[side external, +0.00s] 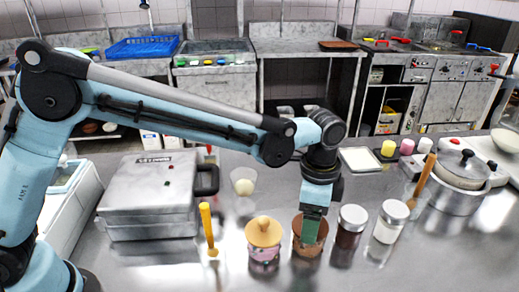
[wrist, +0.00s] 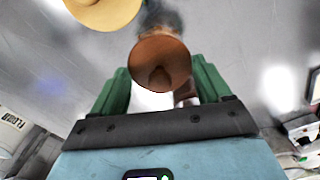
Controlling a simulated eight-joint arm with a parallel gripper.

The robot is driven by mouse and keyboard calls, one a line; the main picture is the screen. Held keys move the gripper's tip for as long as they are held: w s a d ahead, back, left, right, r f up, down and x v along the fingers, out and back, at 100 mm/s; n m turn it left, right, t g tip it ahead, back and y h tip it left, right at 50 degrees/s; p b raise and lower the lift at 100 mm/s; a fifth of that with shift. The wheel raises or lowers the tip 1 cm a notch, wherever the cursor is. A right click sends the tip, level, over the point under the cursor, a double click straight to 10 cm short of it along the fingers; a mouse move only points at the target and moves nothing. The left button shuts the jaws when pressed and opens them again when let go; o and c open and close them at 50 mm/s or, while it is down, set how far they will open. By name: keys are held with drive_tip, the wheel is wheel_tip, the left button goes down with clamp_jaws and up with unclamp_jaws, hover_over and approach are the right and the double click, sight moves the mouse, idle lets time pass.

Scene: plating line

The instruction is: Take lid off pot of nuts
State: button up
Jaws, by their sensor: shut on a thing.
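A glass pot of brown contents (side external: 306,246) stands upright on the steel counter, under my gripper. Its brown round lid (wrist: 160,55) shows from above in the wrist view, with a knob in its middle. My gripper (side external: 311,230) points straight down over this pot, and its green fingers hide part of the lid in the side view.
A pot with a tan lid (side external: 264,232) stands close on the left. Two jars with pale lids, one dark (side external: 348,238) and one white (side external: 386,232), stand on the right. A yellow-handled utensil (side external: 208,228) is farther left. Counter in front is clear.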

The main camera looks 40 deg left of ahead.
drive_tip(key=shift+r, duration=0.65)
wheel_tip(320, 180, up, 3)
drive_tip(key=shift+f, duration=0.1)
drive_tip(key=s+d+r, duration=0.5)
drive_tip(key=s+r, duration=0.1)
drive_tip(key=s, duration=0.4)
drive_tip(key=w+a+f, duration=0.1)
drive_tip(key=w, duration=0.2)
drive_tip(key=w+a+f, duration=0.1)
drive_tip(key=w+f, duration=0.1)
drive_tip(key=w, duration=0.2)
drive_tip(key=w+a+f, duration=0.1)
drive_tip(key=w+a, duration=0.1)
drive_tip(key=w, duration=0.2)
drive_tip(key=shift+w+f, duration=0.1)
drive_tip(key=shift+f, duration=0.15)
drive_tip(key=w+a+f, duration=0.2)
drive_tip(key=w, duration=0.1)
drive_tip(key=w+a+f, duration=0.5)
drive_tip(key=w+a, duration=0.1)
drive_tip(key=shift+w+a+f, duration=0.2)
drive_tip(key=shift+w+f, duration=0.1)
drive_tip(key=shift+w, duration=0.05)
drive_tip(key=shift+f, duration=2)
drive_tip(key=shift+f, duration=0.15)
drive_tip(key=o, duration=1)
